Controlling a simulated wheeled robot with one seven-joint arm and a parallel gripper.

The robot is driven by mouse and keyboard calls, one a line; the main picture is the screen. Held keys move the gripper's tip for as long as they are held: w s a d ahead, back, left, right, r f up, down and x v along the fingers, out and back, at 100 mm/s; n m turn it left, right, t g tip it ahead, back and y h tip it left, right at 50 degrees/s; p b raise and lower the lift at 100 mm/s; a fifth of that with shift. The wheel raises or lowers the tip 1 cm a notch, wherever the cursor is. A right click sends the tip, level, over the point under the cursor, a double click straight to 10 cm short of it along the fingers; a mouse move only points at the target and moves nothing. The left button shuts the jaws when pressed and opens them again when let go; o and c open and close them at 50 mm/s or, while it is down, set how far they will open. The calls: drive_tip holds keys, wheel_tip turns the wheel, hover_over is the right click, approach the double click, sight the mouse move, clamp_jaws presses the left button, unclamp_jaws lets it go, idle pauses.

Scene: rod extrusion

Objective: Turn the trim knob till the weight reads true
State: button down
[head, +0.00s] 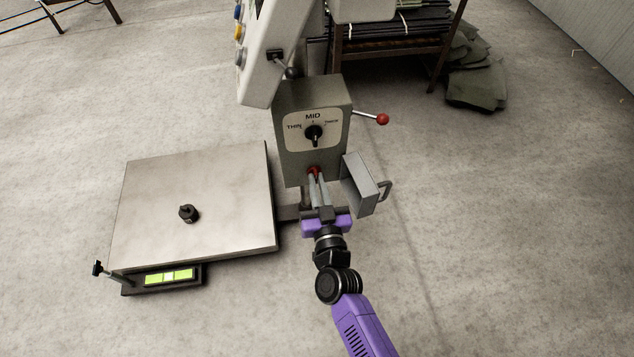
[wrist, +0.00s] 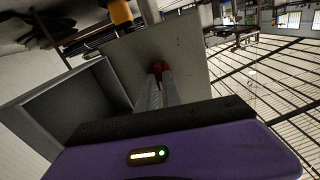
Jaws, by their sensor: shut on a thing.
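The platform scale (head: 140,170) stands on the floor at left, with a small dark weight (head: 188,213) on its plate. Its display (head: 168,276) glows green with a pale middle; I cannot read a number. A small black knob (head: 97,268) sits on a post at the scale's front left corner; I take this for the trim knob. My gripper (head: 315,180) is away from the scale, at the grey box at right. Its fingers are shut on a small red part (head: 313,170) low on the box front, also visible in the wrist view (wrist: 158,68).
The grey box (head: 335,110) carries a THIN–MID–THICK selector (head: 313,133) and a red-ended lever (head: 382,119) at right. An open grey tray (head: 362,185) is close to my gripper's right. A loaded rack (head: 395,45) stands behind. Floor at front left is clear.

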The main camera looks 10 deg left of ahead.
drive_tip(key=m+b, duration=0.1)
drive_tip(key=m, duration=0.6)
drive_tip(key=m+b, duration=0.1)
drive_tip(key=m, duration=0.6)
drive_tip(key=shift+d+f+m+b, duration=0.2)
drive_tip(key=shift+m+b, duration=0.15)
drive_tip(key=shift+m, duration=0.05)
idle(0.4)
drive_tip(key=c, duration=1.5)
unclamp_jaws()
drive_tip(key=p+v, duration=0.1)
drive_tip(key=v, duration=0.6)
drive_tip(key=shift+s+d, duration=0.15)
drive_tip(key=shift+s, duration=0.2)
